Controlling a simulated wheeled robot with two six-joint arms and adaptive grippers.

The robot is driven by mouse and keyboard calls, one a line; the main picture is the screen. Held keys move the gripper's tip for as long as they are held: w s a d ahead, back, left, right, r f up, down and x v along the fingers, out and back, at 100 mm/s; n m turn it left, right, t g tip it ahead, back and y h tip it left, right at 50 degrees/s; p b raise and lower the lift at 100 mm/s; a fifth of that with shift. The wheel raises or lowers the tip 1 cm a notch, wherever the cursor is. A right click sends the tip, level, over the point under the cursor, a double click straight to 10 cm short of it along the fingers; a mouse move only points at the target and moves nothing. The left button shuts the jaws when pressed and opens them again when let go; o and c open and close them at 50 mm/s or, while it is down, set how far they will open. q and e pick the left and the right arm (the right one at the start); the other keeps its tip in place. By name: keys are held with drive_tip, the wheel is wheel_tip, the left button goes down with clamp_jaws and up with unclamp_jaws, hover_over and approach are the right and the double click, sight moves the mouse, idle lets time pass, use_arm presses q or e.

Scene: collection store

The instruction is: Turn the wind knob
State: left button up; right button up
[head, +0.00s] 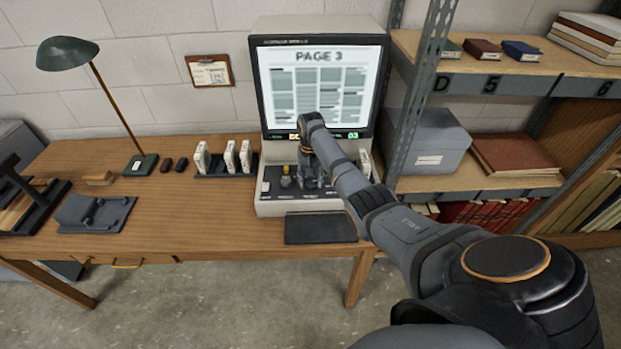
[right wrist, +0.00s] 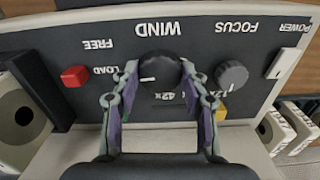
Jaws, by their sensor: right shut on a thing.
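The microfilm reader (head: 276,205) stands on the wooden desk, its screen (head: 320,85) showing "PAGE 3" and a green "03" below. In the right wrist view the panel is upside down. The dark round wind knob (right wrist: 158,70) sits under the "WIND" label, with a white pointer mark on its face. My right gripper (right wrist: 160,77) is shut on the wind knob, one finger on each side. In the head view my right gripper (head: 312,180) is at the panel, and my arm hides much of the knob. My left gripper is in neither view.
A grey focus knob (right wrist: 231,75), a red load button (right wrist: 75,76) and a white power switch (right wrist: 283,63) sit close by on the panel. White film boxes (head: 230,158) stand left of the reader. A metal shelf post (head: 420,90) rises close to its right.

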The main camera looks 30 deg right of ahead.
drive_tip(key=n+p, duration=0.2)
drive_tip(key=n, duration=0.1)
drive_tip(key=shift+r, duration=0.25)
drive_tip(key=n+p, duration=0.1)
drive_tip(key=n, duration=0.2)
drive_tip(key=shift+f+n, duration=0.1)
drive_tip(key=shift+n, duration=0.3)
drive_tip(key=n+p, duration=0.1)
drive_tip(key=n, duration=0.3)
drive_tip(key=shift+n, duration=0.3)
drive_tip(key=n, duration=0.5)
drive_tip(key=shift+w, duration=0.1)
drive_tip(key=o, duration=1.1)
drive_tip(key=shift+f, duration=0.1)
drive_tip(key=shift+o, duration=0.2)
